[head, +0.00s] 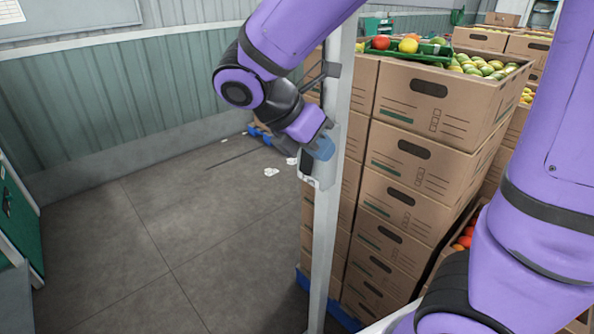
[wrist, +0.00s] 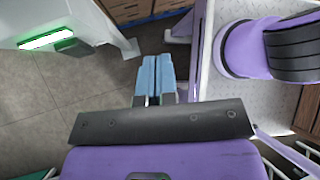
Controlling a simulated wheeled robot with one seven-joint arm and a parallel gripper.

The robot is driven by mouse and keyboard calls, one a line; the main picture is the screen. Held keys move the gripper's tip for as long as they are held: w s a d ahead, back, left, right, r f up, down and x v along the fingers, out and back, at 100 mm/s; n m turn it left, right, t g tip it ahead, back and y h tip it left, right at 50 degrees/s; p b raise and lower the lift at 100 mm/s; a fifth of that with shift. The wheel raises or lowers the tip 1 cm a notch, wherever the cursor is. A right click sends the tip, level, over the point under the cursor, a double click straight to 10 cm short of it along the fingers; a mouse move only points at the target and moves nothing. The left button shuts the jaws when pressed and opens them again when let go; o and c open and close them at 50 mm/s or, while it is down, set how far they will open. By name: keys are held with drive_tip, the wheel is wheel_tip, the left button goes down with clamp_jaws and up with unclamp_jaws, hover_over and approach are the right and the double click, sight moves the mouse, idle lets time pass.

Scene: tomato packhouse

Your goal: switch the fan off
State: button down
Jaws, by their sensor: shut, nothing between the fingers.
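A pale upright post (head: 327,235) stands in front of the stacked cartons in the head view. A small dark and white box (head: 306,170) is on it, partly hidden by my gripper (head: 322,150), so its switch cannot be made out. My gripper's blue fingers are shut and empty, close to the post; contact cannot be told. In the wrist view the shut fingers (wrist: 158,62) point over the floor. A pale structure there carries a bright green-edged strip (wrist: 45,38) and a dark green part (wrist: 74,47), left of the fingers and apart from them. No fan is recognisable.
Stacked brown cartons (head: 408,190) with fruit on top stand right behind the post. A green tray (head: 395,52) of tomatoes sits on them. Grey floor (head: 150,240) is open to the left, with paper scraps (head: 271,172). A green object (head: 15,215) edges the left.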

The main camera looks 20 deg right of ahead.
sight(303, 169)
drive_tip(key=w+a+f+n+t+h, duration=0.3)
drive_tip(key=a+n, duration=0.3)
drive_tip(key=n, duration=0.3)
drive_tip(key=w+a+f+n+t+h, duration=0.3)
drive_tip(key=a+f+n, duration=0.3)
drive_tip(key=n, duration=0.3)
drive_tip(key=shift+w+a+f+n+h, duration=0.15)
drive_tip(key=shift+w+a+n+h, duration=0.15)
drive_tip(key=shift+a+h, duration=0.35)
drive_tip(key=x, duration=1.4)
drive_tip(key=shift+s, duration=0.1)
drive_tip(key=shift+d+f+h, duration=0.15)
drive_tip(key=shift+d+h, duration=0.15)
drive_tip(key=shift+h, duration=0.05)
